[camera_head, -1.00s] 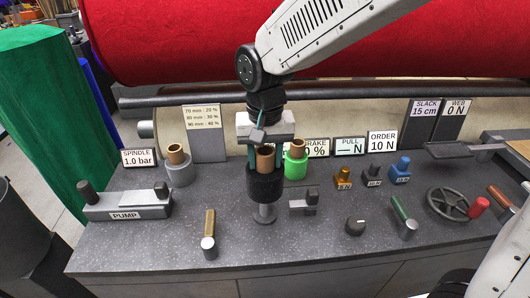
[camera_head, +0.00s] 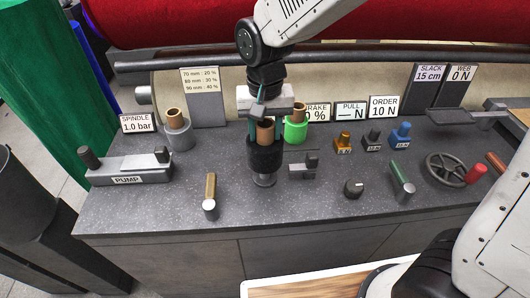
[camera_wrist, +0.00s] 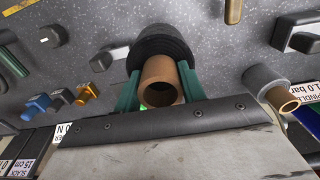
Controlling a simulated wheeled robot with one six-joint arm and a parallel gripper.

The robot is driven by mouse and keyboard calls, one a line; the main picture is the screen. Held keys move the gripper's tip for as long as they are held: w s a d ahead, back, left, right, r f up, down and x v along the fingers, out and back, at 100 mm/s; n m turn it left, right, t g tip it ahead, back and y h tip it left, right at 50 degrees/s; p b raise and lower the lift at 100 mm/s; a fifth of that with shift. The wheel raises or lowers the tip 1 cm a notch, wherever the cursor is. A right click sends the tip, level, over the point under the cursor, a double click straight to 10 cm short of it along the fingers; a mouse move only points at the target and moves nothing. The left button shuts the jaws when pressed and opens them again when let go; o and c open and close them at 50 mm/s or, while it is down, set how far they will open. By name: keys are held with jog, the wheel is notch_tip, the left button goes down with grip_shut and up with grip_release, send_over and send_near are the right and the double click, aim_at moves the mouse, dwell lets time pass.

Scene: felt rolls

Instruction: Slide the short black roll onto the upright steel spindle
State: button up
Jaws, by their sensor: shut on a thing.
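The short black roll (camera_head: 265,160) stands upright with its brown core (camera_head: 265,131) sticking out of the top. My gripper (camera_head: 265,120) is shut on that core from above, one green finger on each side. A round steel foot (camera_head: 264,181) shows just under the roll, in line with it; it looks like the base of the steel spindle. The spindle's shaft is hidden, so I cannot tell how far it is inside the core. In the wrist view, the black roll (camera_wrist: 160,45) lies beyond the open core end (camera_wrist: 160,85), between the fingers.
A green roll (camera_head: 296,131) stands close behind right, and a grey roll (camera_head: 178,135) behind left. A pump (camera_head: 130,168), a brown-handled lever (camera_head: 210,190), a small grey block (camera_head: 303,168) and a knob (camera_head: 353,188) surround the spot. Coloured weights (camera_head: 372,139) and a handwheel (camera_head: 445,169) are farther right.

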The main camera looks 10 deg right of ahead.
aim_at(265, 143)
jog(key=shift+f, duration=0.15)
jog(key=shift+f, duration=1.95)
jog(key=shift+f, duration=1)
jog(key=o, duration=1.2)
notch_tip(265, 143, up, 8)
jog(key=shift+f, duration=0.1)
